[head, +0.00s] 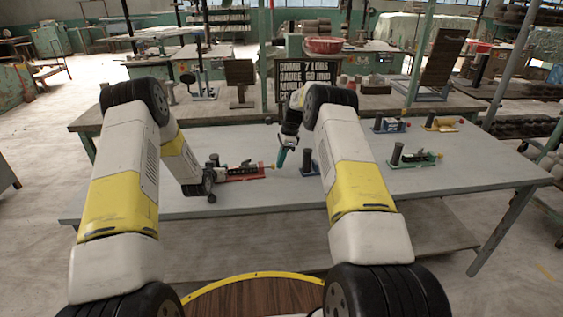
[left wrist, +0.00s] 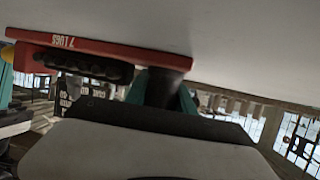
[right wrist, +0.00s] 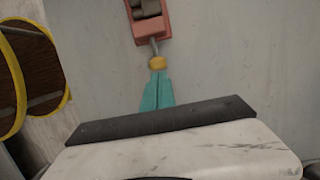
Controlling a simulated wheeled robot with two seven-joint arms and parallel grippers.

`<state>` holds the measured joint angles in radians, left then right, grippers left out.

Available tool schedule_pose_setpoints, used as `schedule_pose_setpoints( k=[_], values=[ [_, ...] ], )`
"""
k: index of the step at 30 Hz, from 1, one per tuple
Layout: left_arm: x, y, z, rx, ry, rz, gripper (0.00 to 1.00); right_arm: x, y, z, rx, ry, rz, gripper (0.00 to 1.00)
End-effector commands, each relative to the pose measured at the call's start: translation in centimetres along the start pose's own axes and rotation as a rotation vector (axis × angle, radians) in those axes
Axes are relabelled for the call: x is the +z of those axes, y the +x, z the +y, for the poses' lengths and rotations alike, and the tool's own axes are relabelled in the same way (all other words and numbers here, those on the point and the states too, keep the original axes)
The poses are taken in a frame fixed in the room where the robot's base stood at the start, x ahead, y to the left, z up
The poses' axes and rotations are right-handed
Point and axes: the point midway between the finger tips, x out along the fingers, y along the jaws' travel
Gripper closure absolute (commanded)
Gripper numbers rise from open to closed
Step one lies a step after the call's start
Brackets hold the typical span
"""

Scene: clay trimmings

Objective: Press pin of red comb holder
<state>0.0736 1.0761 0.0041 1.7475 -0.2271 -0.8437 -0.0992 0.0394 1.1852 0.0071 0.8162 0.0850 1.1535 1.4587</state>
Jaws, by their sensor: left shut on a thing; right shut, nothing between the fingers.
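The red comb holder (head: 247,176) lies on the table between my grippers, with a black comb (left wrist: 80,66) along it and "7 LUGS" on its edge in the left wrist view. My left gripper (left wrist: 162,88) is shut on the holder's dark upright post (head: 213,161), a teal finger on each side. The pin's yellow knob (right wrist: 157,62) sticks out on a thin rod at the holder's other end. My right gripper (right wrist: 157,80) is shut and empty, its teal fingertips at the knob's outer side. I cannot tell whether they touch it.
A blue holder (head: 308,162) stands just right of my right gripper, partly hidden by my arm. Another blue holder (head: 389,126), a yellow one (head: 441,123) and a green one (head: 420,159) stand further right. A lettered sign (head: 304,78) stands behind. The table's front (head: 270,197) is clear.

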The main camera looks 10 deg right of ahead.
Motion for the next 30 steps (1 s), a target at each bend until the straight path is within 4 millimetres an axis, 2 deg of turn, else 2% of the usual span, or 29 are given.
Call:
schedule_pose_setpoints(
  k=[1,7,17,20,26,27,30],
  values=[
    [0.8,-0.1,0.1,0.002,-0.002,-0.016,1.00,0.3,0.1,0.0,0.001,-0.002,0.000,1.00],
    [0.8,-0.1,0.1,0.002,-0.002,-0.016,1.00,2.7,0.7,0.1,0.003,-0.002,-0.001,1.00],
    [0.8,-0.1,0.2,0.004,-0.002,-0.016,1.00,3.0,0.8,0.1,0.003,-0.002,-0.005,1.00],
    [0.8,-0.1,0.3,0.004,-0.002,-0.016,1.00,2.4,0.7,0.1,0.003,0.000,-0.005,1.00],
    [0.8,-0.1,0.3,0.005,-0.002,-0.016,1.00,-1.1,-0.2,0.0,-0.001,0.004,0.001,1.00],
    [0.8,-0.1,0.3,0.005,-0.002,-0.016,1.00,-1.7,-0.7,0.0,-0.003,0.004,0.001,1.00],
    [0.8,-0.1,0.3,0.005,-0.002,-0.016,1.00,-1.3,-3.5,-0.1,-0.005,0.000,0.001,1.00]
  ],
)
